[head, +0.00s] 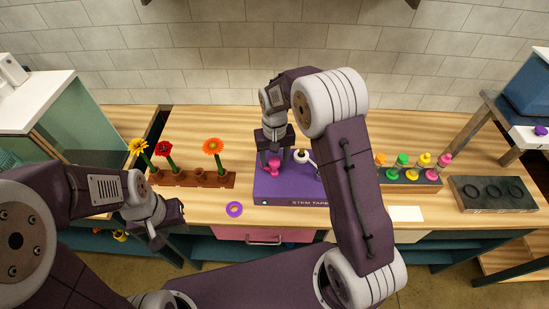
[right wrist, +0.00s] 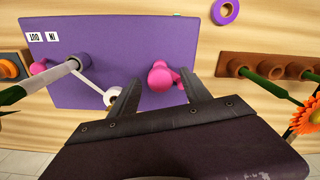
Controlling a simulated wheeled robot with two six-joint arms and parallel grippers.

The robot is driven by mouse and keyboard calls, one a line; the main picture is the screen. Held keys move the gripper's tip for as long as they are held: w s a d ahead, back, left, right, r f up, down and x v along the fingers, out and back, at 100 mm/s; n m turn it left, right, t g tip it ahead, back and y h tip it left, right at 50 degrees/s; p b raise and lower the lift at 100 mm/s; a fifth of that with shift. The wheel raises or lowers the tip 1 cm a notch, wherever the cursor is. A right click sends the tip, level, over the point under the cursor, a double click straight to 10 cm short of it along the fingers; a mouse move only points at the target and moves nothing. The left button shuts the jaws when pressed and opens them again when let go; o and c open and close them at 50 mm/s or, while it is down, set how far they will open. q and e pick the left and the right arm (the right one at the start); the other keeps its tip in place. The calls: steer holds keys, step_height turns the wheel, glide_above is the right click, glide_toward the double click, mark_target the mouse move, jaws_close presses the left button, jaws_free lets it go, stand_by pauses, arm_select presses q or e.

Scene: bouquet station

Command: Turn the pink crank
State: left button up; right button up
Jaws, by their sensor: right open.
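The purple stem tape box (head: 290,189) stands on the bench in the middle of the head view. The pink crank (head: 273,164) is on its left part. My right gripper (head: 274,148) is over the crank, pointing down. In the right wrist view the pink crank (right wrist: 160,76) shows between the two spread fingers, nearer the right one. I see no clear contact. A white roll (head: 303,156) sits beside it on the box. A second pink part (right wrist: 40,67) shows by a grey shaft at the left of the wrist view. My left gripper (head: 172,216) is low at the bench's front edge; its jaw opening is unclear.
A brown rack (head: 195,180) with flowers stands left of the box. A purple ring (head: 235,209) lies in front. A rack of colourful bottles (head: 415,180) and a dark tray with rings (head: 492,194) stand to the right. A white card (head: 406,213) lies near the front edge.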

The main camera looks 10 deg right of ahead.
steer(key=shift+w+r, duration=0.1)
steer(key=shift+r, duration=0.15)
step_height(320, 180, up, 9)
steer(key=b, duration=0.1)
steer(key=shift+f, duration=0.2)
steer(key=shift+c, duration=0.2)
stand_by(0.4)
